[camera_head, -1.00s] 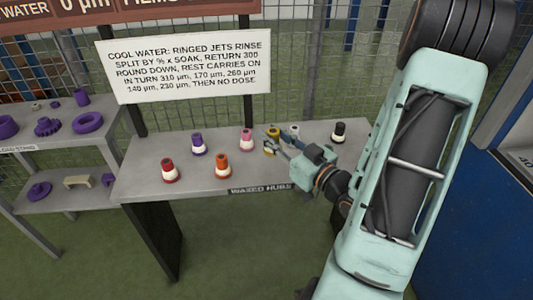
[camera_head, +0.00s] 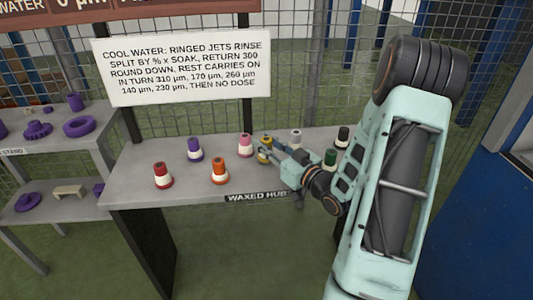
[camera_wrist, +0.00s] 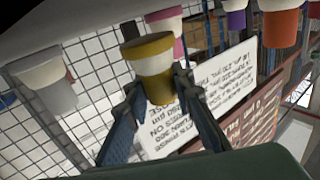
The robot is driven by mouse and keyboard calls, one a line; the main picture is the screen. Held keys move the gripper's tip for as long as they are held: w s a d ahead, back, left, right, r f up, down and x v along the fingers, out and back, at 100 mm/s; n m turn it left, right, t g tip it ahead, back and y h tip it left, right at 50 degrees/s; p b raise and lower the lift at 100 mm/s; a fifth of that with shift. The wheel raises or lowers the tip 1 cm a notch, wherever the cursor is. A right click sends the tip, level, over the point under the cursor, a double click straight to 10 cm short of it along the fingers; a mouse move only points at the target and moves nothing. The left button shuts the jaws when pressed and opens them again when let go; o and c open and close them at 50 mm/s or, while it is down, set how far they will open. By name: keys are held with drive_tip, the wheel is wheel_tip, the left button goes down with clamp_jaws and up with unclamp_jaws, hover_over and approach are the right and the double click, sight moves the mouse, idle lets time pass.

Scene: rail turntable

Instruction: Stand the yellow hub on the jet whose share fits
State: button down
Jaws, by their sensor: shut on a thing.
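The yellow hub (camera_head: 264,148) with a white lower band is at the back of the grey table, just right of the pink hub. In the head view my gripper (camera_head: 270,151) reaches it from the right and partly covers it. In the wrist view, which looks inverted, the yellow hub (camera_wrist: 147,52) is between the fingertips of my gripper (camera_wrist: 157,85), which is shut on it. I cannot tell whether its base still touches the table. No jets are clearly in view.
Other hubs stand on the table (camera_head: 130,183): red (camera_head: 161,171), purple (camera_head: 195,146), orange (camera_head: 218,168), pink (camera_head: 245,142), white-grey (camera_head: 296,136), green (camera_head: 330,157) and black (camera_head: 343,134). A text sign (camera_head: 182,70) hangs behind. A shelf (camera_head: 75,152) with purple parts stands left.

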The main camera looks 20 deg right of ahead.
drive_tip(key=shift+f+b, duration=0.3)
drive_tip(key=shift+f, duration=0.6)
drive_tip(key=shift+f, duration=0.15)
drive_tip(key=c, duration=1.7)
unclamp_jaws()
drive_tip(key=shift+o, duration=0.2)
